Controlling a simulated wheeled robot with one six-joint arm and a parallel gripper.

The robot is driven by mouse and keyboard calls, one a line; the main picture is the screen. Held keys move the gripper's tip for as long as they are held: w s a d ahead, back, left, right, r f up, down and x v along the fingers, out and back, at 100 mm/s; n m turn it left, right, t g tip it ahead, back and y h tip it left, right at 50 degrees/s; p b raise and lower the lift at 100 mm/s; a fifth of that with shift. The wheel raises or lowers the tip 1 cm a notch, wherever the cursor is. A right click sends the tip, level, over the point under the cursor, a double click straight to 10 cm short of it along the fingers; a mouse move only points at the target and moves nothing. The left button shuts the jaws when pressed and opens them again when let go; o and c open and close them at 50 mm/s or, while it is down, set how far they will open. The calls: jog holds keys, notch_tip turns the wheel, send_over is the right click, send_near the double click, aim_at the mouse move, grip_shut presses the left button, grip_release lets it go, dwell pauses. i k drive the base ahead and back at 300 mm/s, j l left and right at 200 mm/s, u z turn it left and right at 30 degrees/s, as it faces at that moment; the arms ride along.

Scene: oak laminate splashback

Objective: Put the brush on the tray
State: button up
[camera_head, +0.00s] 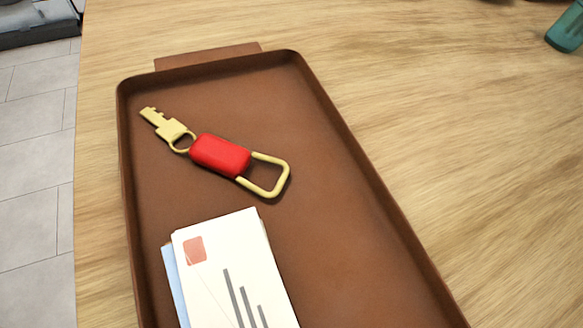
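A brown tray (345,213) with a raised rim and a flat end handle (207,56) lies on a wooden table. Its near end runs out of the bottom of the view. On it are a key with a red fob (220,155) and a stack of envelopes (228,268). No brush can be made out in this view. My gripper is not in view.
The wooden table top (420,110) is clear to the right of the tray. A teal object (566,32) is cut off at the top right corner. The table's left edge runs close beside the tray, with a grey tiled floor (35,190) beyond.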

aim_at(315, 189)
jog(key=i, duration=0.85)
